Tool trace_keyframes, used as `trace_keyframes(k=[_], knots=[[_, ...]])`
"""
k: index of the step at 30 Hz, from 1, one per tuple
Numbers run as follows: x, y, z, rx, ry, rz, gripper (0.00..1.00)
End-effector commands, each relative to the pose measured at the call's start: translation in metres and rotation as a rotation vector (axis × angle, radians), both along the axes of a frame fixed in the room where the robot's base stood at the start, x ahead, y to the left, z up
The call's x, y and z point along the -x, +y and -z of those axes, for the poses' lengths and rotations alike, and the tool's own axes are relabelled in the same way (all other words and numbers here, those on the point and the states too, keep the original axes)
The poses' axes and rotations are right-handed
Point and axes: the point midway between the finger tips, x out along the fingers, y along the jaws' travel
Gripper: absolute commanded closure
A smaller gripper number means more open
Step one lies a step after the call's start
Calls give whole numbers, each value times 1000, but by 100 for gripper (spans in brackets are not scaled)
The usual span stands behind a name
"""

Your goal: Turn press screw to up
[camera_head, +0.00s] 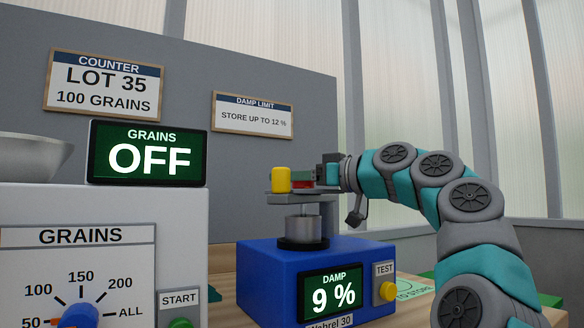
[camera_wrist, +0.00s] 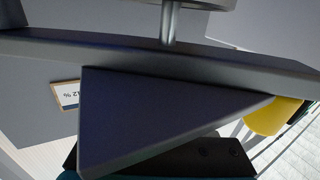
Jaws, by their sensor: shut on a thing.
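The press screw (camera_head: 285,199) stands over a metal cup (camera_head: 303,228) on the blue damp meter (camera_head: 268,283). Its grey crossbar carries a yellow knob (camera_head: 281,180) at its left end. My gripper (camera_head: 316,174) comes in from the right at crossbar height and is shut on the press screw's handle. The exact contact is hard to see. In the wrist view a grey bar (camera_wrist: 225,62) and upright spindle (camera_wrist: 170,22) lie close, with the yellow knob (camera_wrist: 268,117) at the right. A dark wedge-shaped part covers the middle of that view.
The meter's screen (camera_head: 333,295) reads DAMP 9 %, beside a yellow TEST button (camera_head: 388,291). At left stands a white grain counter (camera_head: 60,212) with a blue dial (camera_head: 80,316), a green START button (camera_head: 180,323) and a GRAINS OFF screen (camera_head: 148,155). A grey panel stands behind.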

Motion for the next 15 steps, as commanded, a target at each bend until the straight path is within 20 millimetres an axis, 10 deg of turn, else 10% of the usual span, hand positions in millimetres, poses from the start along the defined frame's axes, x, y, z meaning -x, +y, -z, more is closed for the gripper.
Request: trace_keyframes(k=[15], knots=[[4,3,-2,-1,0,-174,100]])
